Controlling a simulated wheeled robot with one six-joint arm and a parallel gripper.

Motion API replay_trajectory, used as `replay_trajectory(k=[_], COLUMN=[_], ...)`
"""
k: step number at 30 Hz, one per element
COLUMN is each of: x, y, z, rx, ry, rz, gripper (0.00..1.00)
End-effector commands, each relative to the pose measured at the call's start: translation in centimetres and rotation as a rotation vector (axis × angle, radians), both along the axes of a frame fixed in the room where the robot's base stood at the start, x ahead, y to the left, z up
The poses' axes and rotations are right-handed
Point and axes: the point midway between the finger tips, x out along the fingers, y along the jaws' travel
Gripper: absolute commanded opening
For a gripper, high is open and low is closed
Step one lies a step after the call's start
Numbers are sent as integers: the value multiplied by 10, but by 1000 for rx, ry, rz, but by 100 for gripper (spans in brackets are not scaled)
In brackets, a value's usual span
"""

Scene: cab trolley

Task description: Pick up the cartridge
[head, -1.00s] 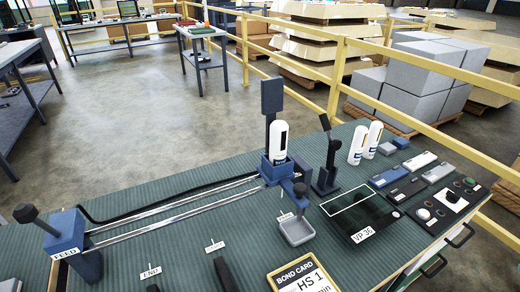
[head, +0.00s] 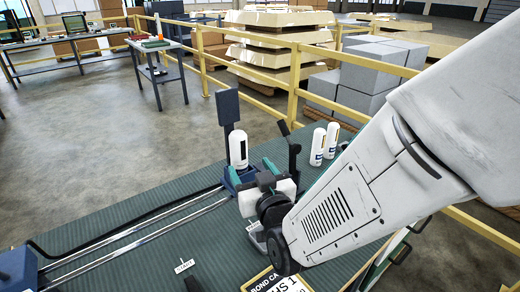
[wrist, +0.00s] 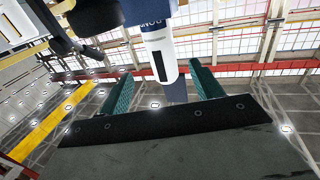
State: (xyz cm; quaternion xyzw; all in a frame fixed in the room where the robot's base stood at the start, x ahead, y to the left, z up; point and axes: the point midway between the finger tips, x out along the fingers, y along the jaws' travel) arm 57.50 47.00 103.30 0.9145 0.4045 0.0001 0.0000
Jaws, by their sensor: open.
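The cartridge, a white cylinder with a rounded top and a dark window (head: 238,150), stands upright in the blue carriage (head: 229,180) at the end of the rails. My gripper (head: 254,172) is low, just in front of the carriage, with its green fingers apart. In the wrist view, which is upside down, the cartridge (wrist: 161,50) lies between the lines of the two fingers of my gripper (wrist: 161,73), seemingly just beyond their tips. Nothing is held. The cartridge's lower end is hidden in the carriage and behind my gripper.
Twin rails (head: 130,240) run left. My arm hides the bench's right side.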

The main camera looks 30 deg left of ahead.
Motion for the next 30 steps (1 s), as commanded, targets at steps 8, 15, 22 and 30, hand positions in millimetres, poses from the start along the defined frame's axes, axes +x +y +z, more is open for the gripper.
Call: replay_trajectory(k=[8,15,22,30], x=[22,42,46,46], y=[25,51,54,54], z=[-3,-6,-6,-5], rx=[-1,0,0,0], ry=[-1,0,0,0], rz=[-1,-1,-1,-1], gripper=[65,65,65,9])
